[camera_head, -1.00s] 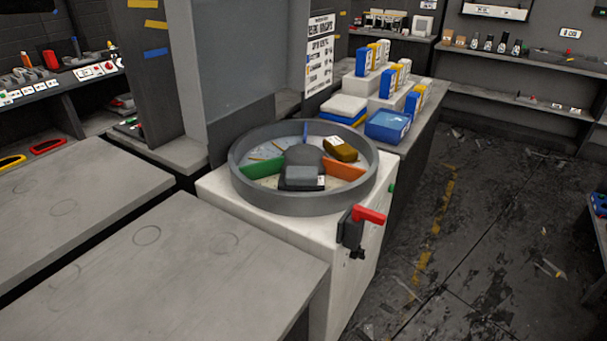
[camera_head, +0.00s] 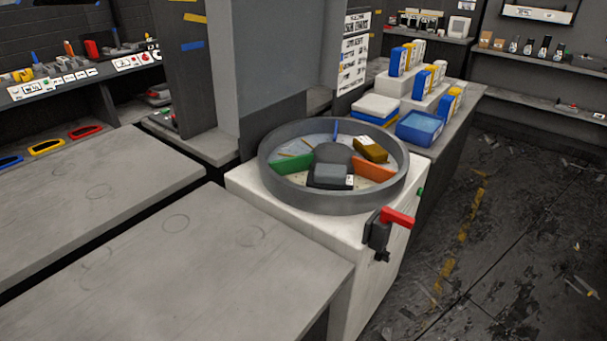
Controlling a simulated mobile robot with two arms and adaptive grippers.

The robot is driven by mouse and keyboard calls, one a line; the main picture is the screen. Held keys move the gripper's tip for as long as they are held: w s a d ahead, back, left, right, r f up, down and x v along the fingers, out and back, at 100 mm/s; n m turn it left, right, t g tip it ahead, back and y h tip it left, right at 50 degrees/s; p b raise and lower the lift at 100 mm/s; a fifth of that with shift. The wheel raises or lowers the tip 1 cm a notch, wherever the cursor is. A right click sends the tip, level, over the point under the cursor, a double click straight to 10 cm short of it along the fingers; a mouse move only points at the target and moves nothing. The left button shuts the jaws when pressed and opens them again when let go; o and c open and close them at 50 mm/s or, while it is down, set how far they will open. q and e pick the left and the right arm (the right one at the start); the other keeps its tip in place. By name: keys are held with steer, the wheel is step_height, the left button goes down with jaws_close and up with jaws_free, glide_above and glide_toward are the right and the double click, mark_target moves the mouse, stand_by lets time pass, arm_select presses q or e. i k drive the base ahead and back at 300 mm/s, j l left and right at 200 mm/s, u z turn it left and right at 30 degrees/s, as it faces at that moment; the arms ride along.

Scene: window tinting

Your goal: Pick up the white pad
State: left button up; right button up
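A flat white pad-like block (camera_head: 377,104) lies on top of a stack with blue and yellow layers, on the grey counter behind the round tray. I cannot tell for sure that it is the white pad. A blue open box (camera_head: 419,128) stands just to its right. Neither of my grippers is in view.
A round grey divided tray (camera_head: 285,189) holds dark and brown blocks on a white cabinet (camera_head: 345,232) with a red-handled lever (camera_head: 397,218). Blue, white and yellow boxes (camera_head: 400,61) stand behind the pad.

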mark_target(324, 173)
steer(key=i+l+u, duration=0.2)
steer(key=l+u, duration=0.25)
steer(key=i+l+u, duration=0.15)
steer(key=u, duration=0.35)
steer(key=l+u, duration=0.45)
